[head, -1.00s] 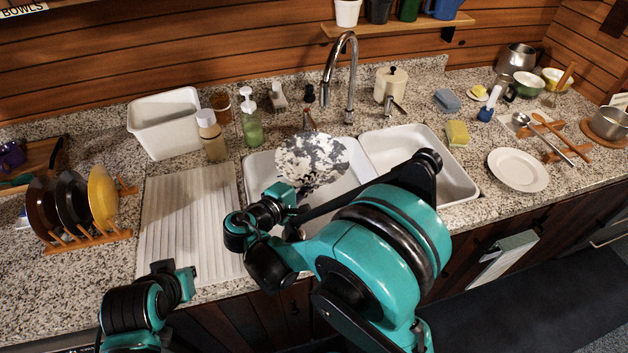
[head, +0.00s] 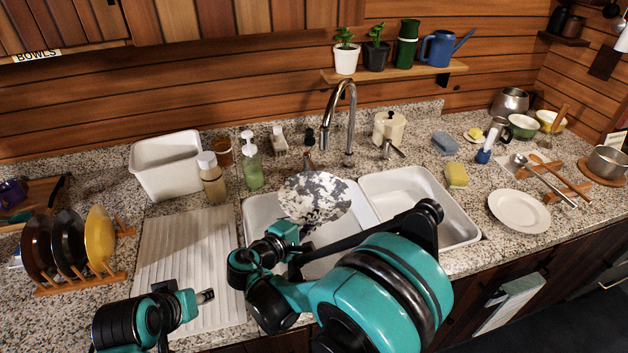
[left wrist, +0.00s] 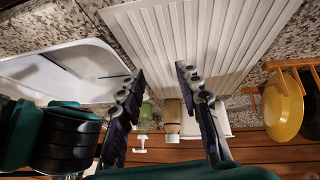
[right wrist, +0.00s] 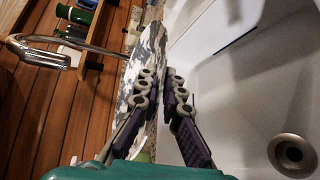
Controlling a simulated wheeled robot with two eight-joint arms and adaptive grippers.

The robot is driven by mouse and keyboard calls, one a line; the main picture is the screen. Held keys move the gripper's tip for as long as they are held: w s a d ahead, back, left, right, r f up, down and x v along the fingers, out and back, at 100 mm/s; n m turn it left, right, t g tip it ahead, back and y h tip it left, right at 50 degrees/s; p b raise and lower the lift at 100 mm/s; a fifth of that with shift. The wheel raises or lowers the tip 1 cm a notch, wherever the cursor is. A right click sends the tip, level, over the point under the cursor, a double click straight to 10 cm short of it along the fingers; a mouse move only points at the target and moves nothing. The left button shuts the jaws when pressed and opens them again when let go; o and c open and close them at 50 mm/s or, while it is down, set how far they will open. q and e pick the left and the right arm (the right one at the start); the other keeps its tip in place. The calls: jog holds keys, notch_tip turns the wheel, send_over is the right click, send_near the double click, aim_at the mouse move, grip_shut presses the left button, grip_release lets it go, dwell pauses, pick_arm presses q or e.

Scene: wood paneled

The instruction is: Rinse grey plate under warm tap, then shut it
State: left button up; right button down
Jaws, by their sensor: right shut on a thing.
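A grey plate with white patches (head: 315,199) is tilted over the left basin (head: 258,215), below and near the spout of the chrome tap (head: 350,95). My right gripper (right wrist: 158,78) is shut on the plate's rim; the plate (right wrist: 154,48) shows edge-on between its fingers in the right wrist view. The tap also shows there (right wrist: 40,52). A small chrome lever (head: 388,149) stands right of the tap. No water stream is visible. My left gripper (head: 207,296) is over the front of the ribbed drainboard; in the left wrist view its fingers (left wrist: 158,78) are apart and empty.
The ribbed white drainboard (head: 187,255) is bare. A plate rack (head: 85,283) with dark and yellow plates stands left. Behind are a white tub (head: 168,170), a brown bottle (head: 212,180) and a green soap pump (head: 251,165). The right basin (head: 410,195) looks empty.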

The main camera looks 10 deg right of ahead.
pick_arm(q)
jog(key=w+d+r+n+h, duration=0.1)
jog(key=w+d+r+h, duration=0.15)
jog(key=w+d, duration=0.55)
jog(key=w+d+r+n+h, duration=0.15)
jog(key=w+d+h, duration=0.3)
jog(key=w, duration=0.65)
jog(key=n+h, duration=0.2)
jog(key=h, duration=0.4)
send_near(313, 165)
jog(key=shift+g, duration=0.3)
jog(key=x, duration=1)
jog(key=shift+w+f, duration=0.2)
jog(key=shift+f, duration=0.15)
jog(key=shift+a, duration=0.1)
grip_shut()
